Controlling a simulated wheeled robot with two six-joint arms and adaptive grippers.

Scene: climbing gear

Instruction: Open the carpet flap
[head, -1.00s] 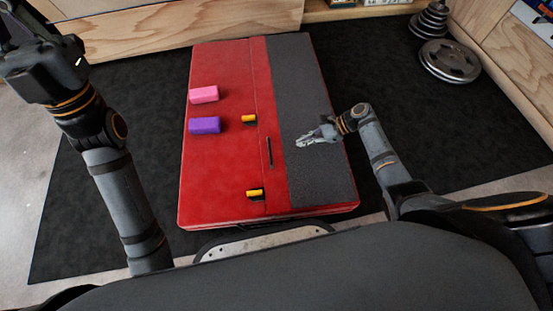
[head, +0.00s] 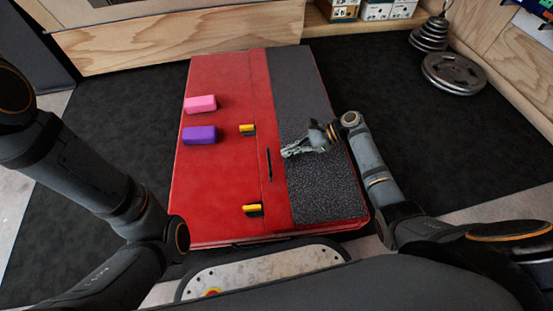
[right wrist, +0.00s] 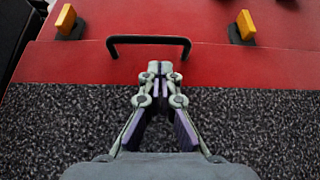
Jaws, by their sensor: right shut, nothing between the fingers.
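The carpet flap is a dark grey strip (head: 320,195) along the right part of a red crash pad (head: 222,85); it lies flat. It fills the lower part of the right wrist view (right wrist: 60,120). A black handle (head: 268,165) stands on the red band left of the carpet; it shows as a bar in the right wrist view (right wrist: 148,40). My right gripper (head: 285,153) is over the carpet's left edge, shut and empty, its fingertips (right wrist: 160,68) just short of the handle. My left arm comes in at the left; its gripper is outside the view.
Two yellow-and-black latches (head: 247,130) (head: 252,209) sit along the seam. A pink block (head: 200,103) and a purple block (head: 199,135) lie on the red pad. Weight plates (head: 453,73) stand at the back right. Boxes (head: 376,10) line the back shelf.

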